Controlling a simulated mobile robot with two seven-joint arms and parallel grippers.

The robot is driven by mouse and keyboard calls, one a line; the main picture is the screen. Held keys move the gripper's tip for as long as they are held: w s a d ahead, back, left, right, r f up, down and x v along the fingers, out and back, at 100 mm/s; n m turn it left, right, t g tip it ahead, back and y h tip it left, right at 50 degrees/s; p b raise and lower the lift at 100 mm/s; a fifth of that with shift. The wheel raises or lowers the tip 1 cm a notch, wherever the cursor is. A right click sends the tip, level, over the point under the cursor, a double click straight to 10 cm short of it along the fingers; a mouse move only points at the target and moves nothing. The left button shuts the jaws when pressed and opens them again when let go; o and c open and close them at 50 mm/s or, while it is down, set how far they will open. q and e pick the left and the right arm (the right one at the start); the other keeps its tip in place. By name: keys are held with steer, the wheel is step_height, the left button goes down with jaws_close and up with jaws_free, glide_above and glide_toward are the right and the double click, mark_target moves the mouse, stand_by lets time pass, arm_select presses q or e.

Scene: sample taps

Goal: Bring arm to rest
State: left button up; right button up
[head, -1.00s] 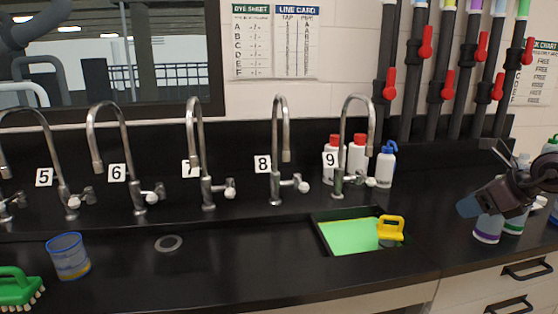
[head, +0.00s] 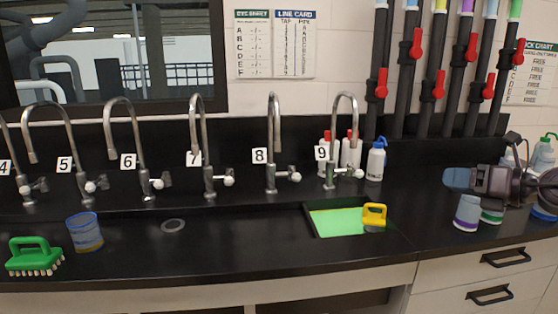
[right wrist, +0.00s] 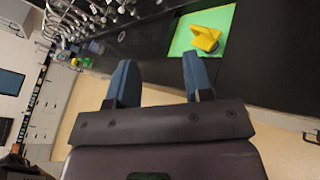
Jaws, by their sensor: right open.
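My right gripper (head: 450,180) reaches in from the right edge of the head view, above the black counter. In the right wrist view its two blue fingers (right wrist: 154,85) stand apart with nothing between them. Beyond the fingers in that view are the green-bottomed sink (right wrist: 182,45) and a yellow-handled tool (right wrist: 207,40). In the head view the gripper is right of the sink (head: 330,224) and near bottles with purple and green bands. My left gripper is not in view.
Numbered taps (head: 272,150) line the back of the black counter (head: 250,240). A blue-rimmed beaker (head: 86,234) and a green brush (head: 35,254) stand at left. White bottles (head: 375,162) stand behind the sink. A purple-banded bottle (head: 467,212) is just below my right gripper.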

steer(key=s+a+f+m+t+h+p, duration=0.2)
steer(key=s+f+m+h, duration=0.3)
steer(key=f+m, duration=0.7)
steer(key=s+a+f+m+t+h+p, duration=0.1)
steer(key=s+f+m+t+h+p, duration=0.15)
steer(key=s+f+m, duration=0.8)
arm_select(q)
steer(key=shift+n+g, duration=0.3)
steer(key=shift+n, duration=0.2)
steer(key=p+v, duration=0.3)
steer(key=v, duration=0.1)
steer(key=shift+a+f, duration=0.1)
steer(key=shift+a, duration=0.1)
arm_select(e)
steer(key=s+a+f+m+g+h, duration=0.1)
steer(key=s+a+f+m+g, duration=0.1)
steer(key=s+a+f+m, duration=0.2)
steer(key=s+a+f+m+g+h, duration=0.1)
steer(key=s+a+f+m+g, duration=0.2)
steer(key=s+f+m, duration=0.7)
steer(key=s+a, duration=0.2)
steer(key=s, duration=0.6)
steer(key=shift+g, duration=0.35)
